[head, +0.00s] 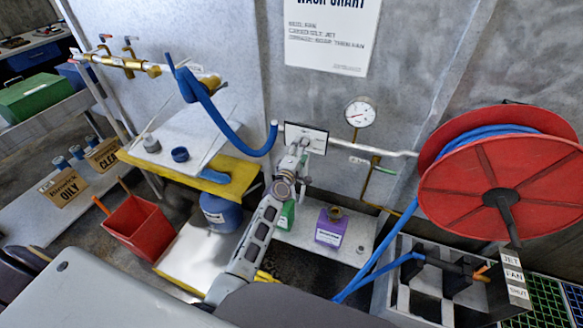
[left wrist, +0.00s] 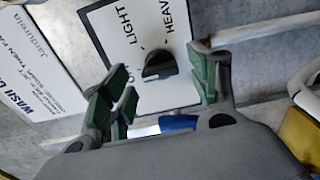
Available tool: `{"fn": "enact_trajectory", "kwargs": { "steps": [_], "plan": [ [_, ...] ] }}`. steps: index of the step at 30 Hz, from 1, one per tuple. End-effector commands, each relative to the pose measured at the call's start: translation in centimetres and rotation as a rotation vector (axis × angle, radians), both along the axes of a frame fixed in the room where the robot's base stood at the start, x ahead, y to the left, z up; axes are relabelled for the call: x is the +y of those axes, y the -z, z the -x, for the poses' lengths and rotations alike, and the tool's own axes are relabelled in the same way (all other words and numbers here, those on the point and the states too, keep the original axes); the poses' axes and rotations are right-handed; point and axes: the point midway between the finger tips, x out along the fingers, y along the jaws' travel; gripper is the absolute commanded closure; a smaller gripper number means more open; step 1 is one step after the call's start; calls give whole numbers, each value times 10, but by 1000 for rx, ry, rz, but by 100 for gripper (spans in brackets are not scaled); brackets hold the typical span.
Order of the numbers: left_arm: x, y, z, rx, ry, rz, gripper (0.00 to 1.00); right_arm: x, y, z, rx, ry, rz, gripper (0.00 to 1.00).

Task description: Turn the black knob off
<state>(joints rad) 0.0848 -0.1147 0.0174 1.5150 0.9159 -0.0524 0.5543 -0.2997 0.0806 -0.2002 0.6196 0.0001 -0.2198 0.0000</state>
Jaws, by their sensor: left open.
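The black knob (left wrist: 160,66) sits on a white panel (left wrist: 105,20) on the wall, in the left wrist view. The panel reads LIGHT and HEAV; a third label beside my left finger is partly hidden. I cannot tell for sure which label the knob points to. My left gripper (left wrist: 157,84) is open, with its green-padded fingers on either side of the knob and apart from it. In the head view the left gripper (head: 303,144) is in front of the panel (head: 319,136) and hides the knob. My right gripper is not in view.
A grey pipe (head: 385,152) runs right from the panel, below a gauge (head: 360,113). A blue hose (head: 235,138) hangs at left. A red hose reel (head: 505,175) stands at right. A wash chart (head: 333,35) is above.

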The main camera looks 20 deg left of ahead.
Motion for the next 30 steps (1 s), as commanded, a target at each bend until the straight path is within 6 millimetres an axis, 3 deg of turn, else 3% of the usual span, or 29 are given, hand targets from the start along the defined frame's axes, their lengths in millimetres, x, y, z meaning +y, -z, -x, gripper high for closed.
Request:
{"fn": "enact_trajectory", "kwargs": {
  "steps": [30],
  "plan": [
    [3,2,89,3,0,0,39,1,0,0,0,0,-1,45]
  ]
}}
